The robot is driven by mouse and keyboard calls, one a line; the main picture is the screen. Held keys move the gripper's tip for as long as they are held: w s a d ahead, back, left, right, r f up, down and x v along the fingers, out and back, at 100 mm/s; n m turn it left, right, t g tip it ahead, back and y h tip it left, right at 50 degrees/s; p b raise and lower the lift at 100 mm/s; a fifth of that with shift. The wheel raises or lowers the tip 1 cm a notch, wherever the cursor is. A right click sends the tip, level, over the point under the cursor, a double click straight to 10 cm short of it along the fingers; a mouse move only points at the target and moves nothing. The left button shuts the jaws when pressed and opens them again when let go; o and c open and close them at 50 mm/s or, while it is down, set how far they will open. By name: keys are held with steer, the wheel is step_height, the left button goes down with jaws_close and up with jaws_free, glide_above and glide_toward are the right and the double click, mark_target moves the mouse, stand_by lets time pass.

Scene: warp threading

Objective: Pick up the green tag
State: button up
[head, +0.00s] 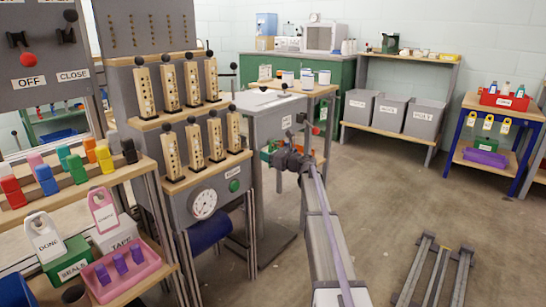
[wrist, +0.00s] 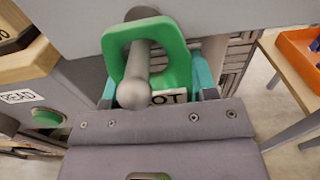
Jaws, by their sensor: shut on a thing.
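The green tag (wrist: 175,62) is a loop-topped plate in the wrist view. A grey peg (wrist: 136,85) with a rounded end passes through its hole. A white label ending in "OT" shows on its lower part, partly covered by the peg. My gripper (wrist: 157,88) has teal fingers on both sides of the tag's lower part and is shut on it. The tag is still around the peg. In the head view my gripper (head: 284,158) is beside the grey cabinet (head: 262,122), and I cannot make out the tag there.
In the wrist view, an orange tray (wrist: 302,52) stands on a table at right, and a green button (wrist: 47,118) is at left. In the head view, the machine with wooden bobbins (head: 196,150) stands left of my arm. Open floor (head: 400,195) lies to the right.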

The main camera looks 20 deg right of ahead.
steer(key=shift+c, duration=0.4)
steer(key=v, duration=1.8)
steer(key=shift+r+p, duration=0.3)
steer(key=shift+d+r, duration=0.1)
